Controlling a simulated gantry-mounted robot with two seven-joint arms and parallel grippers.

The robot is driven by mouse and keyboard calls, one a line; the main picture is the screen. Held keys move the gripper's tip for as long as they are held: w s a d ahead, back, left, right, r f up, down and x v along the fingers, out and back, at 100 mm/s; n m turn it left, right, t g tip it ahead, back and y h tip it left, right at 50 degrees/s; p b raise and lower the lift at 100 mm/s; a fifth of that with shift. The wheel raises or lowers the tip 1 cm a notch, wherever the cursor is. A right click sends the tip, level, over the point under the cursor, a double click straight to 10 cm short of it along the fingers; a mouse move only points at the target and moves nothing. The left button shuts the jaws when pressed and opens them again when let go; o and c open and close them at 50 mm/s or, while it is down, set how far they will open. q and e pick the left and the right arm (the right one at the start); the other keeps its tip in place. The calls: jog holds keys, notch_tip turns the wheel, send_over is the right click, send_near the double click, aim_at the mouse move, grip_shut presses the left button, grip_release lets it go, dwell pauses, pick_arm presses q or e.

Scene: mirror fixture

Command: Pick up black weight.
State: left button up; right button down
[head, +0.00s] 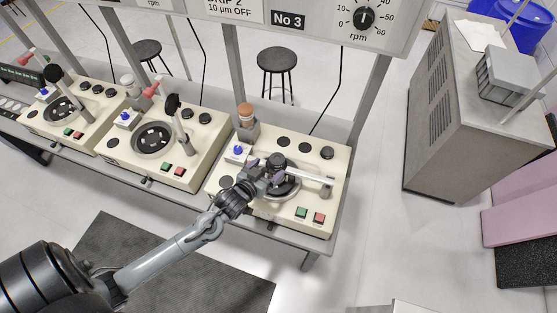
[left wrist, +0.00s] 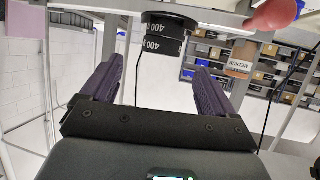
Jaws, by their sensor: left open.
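The black weight (left wrist: 165,36) is a dark cylinder with white "400" markings. In the left wrist view it sits just beyond and between the two purple fingertips, not gripped. In the head view the black weight (head: 277,160) is on the right-hand cream machine (head: 325,215), by the grey arm over its round plate. My left gripper (head: 264,172) reaches over that machine right beside the weight, partly covering the plate. In the left wrist view my left gripper (left wrist: 158,75) is open with nothing between its fingers. My right gripper is not in view.
Two similar machines (head: 165,145) stand to the left on the same bench. A grey cabinet (head: 460,110) stands at the right. The floor between is clear.

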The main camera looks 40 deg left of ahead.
aim_at(276, 160)
pick_arm(q)
jog(key=shift+w+a+f, duration=0.15)
jog(key=shift+w, duration=0.35)
jog(key=shift+w+f, duration=0.15)
jog(key=shift+w, duration=0.3)
jog(key=p+x, duration=0.1)
jog(key=x, duration=0.2)
jog(key=shift+a, duration=0.1)
jog(key=shift+w+a+f, duration=0.1)
jog(key=shift+w+f, duration=0.2)
jog(key=shift+w, duration=0.25)
jog(key=c, duration=1.5)
jog(key=shift+o, duration=0.2)
jog(key=shift+r, duration=0.15)
